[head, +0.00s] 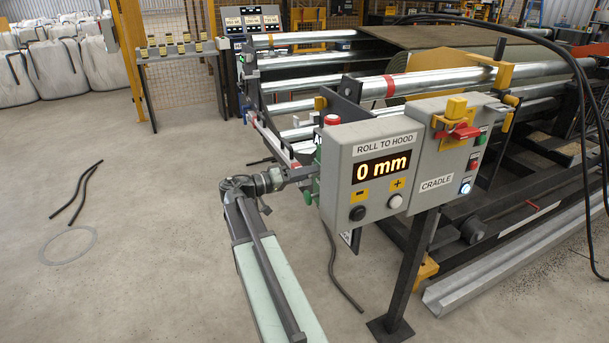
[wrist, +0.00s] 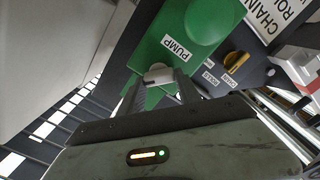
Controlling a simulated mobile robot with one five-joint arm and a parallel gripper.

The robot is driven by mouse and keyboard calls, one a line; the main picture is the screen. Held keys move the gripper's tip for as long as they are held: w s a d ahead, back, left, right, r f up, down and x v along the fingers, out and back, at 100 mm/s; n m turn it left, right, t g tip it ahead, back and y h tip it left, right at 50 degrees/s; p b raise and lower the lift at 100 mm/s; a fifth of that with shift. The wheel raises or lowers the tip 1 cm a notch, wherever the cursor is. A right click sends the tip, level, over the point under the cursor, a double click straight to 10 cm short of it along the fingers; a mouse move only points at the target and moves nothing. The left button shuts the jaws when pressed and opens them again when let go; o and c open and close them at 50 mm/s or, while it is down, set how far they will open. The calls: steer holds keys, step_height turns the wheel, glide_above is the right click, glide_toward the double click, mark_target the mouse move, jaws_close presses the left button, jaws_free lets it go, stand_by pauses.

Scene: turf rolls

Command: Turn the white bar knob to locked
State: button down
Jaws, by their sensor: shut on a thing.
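A pale, whitish bar knob (wrist: 157,71) shows between the fingertips of my gripper (wrist: 159,82) in the wrist view, at the lower edge of a green panel marked PUMP (wrist: 176,50). My gripper is shut on this knob. The fingers cover its sides, and I cannot read which position it is turned to. In the head view my gripper (head: 302,173) reaches behind the left side of the grey control box, and the knob is hidden there.
A yellow knob (wrist: 236,61) with small labels sits right of the green panel. The grey ROLL TO HOOD box (head: 372,195) on its post reads 0 mm and stands close to my arm. Steel rollers (head: 330,95) lie behind. Open floor is at left.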

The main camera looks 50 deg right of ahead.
steer(key=n, duration=0.4)
steer(key=shift+w+d+f+n, duration=0.1)
steer(key=shift+w+n, duration=0.1)
steer(key=shift+n, duration=1.8)
steer(key=c, duration=0.8)
jaws_free()
steer(key=shift+c, duration=0.2)
steer(key=shift+f, duration=0.1)
steer(key=v, duration=0.8)
steer(key=shift+s+d, duration=0.1)
